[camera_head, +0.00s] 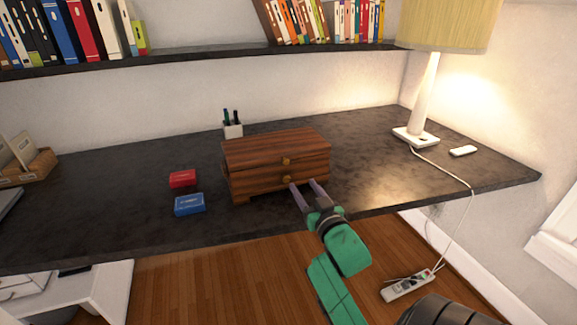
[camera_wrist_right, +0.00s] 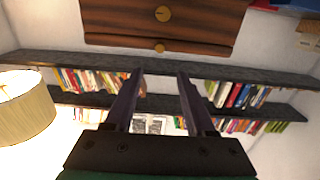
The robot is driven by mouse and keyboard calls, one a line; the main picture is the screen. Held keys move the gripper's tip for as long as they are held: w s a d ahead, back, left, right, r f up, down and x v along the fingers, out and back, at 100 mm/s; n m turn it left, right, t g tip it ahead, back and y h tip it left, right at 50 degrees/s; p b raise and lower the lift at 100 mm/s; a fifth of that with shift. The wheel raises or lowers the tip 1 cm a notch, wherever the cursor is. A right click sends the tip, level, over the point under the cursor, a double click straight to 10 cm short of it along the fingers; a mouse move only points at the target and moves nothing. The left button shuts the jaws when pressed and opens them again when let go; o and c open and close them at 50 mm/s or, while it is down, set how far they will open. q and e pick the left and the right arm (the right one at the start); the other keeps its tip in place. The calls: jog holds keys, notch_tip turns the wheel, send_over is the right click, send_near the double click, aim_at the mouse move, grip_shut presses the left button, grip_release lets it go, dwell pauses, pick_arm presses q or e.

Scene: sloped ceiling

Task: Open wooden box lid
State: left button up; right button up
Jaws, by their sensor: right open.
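The wooden box (camera_head: 255,176) stands on the dark desk, with its lid (camera_head: 275,148) down. It has two round brass knobs on the front, an upper one (camera_head: 286,161) and a lower one (camera_head: 286,179). My right gripper (camera_head: 307,184) is open and empty, just in front of the box near the lower knob. Whether it touches the box I cannot tell. In the right wrist view the box front (camera_wrist_right: 120,30) and both knobs show at the top, beyond the open fingers (camera_wrist_right: 160,75). My left gripper is not in view.
A red card box (camera_head: 183,179) and a blue card box (camera_head: 189,204) lie left of the wooden box. A white pen cup (camera_head: 232,131) stands behind it. A lamp (camera_head: 425,100) and its cord are at the right. A bookshelf (camera_head: 200,61) runs above the desk (camera_head: 110,220).

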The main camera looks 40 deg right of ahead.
aim_at(287, 162)
jog(key=x, duration=1.2)
jog(key=shift+w+d+p, duration=0.1)
jog(key=shift+p, duration=0.3)
grip_shut()
jog(key=shift+f, duration=0.15)
